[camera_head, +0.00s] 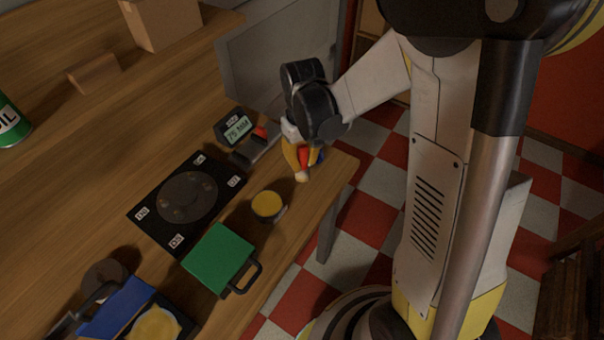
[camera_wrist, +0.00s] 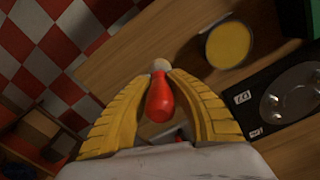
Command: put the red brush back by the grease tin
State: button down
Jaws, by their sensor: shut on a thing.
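The red brush (camera_wrist: 159,97) has a red handle and a pale round tip. My gripper (camera_wrist: 160,78) has yellow ridged fingers and is shut on the brush, with the pale end pointing out between the fingertips. In the head view, the brush (camera_head: 303,160) hangs at my gripper (camera_head: 301,152) over the table's right end. The grease tin (camera_head: 268,205), round with a yellow top, stands nearer the camera along the table's edge. It also shows at the upper right of the wrist view (camera_wrist: 231,44). The brush and the tin are apart.
A black square mat with a round dark dish (camera_head: 188,197) lies left of the tin. A green box (camera_head: 217,257) with a black handle stands below it. A small digital display (camera_head: 234,127) stands left of my gripper. Bare wooden table (camera_head: 326,184) lies between brush and tin.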

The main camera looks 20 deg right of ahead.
aim_at(302, 171)
notch_tip(302, 171, down, 4)
jog(key=shift+w+a+f+b, duration=0.1)
jog(key=shift+w+f+b, duration=0.05)
jog(key=shift+b, duration=0.85)
jog(key=c, duration=1.7)
grip_release()
jog(key=shift+f, duration=0.15)
jog(key=shift+c, duration=0.2)
jog(key=o, duration=0.4)
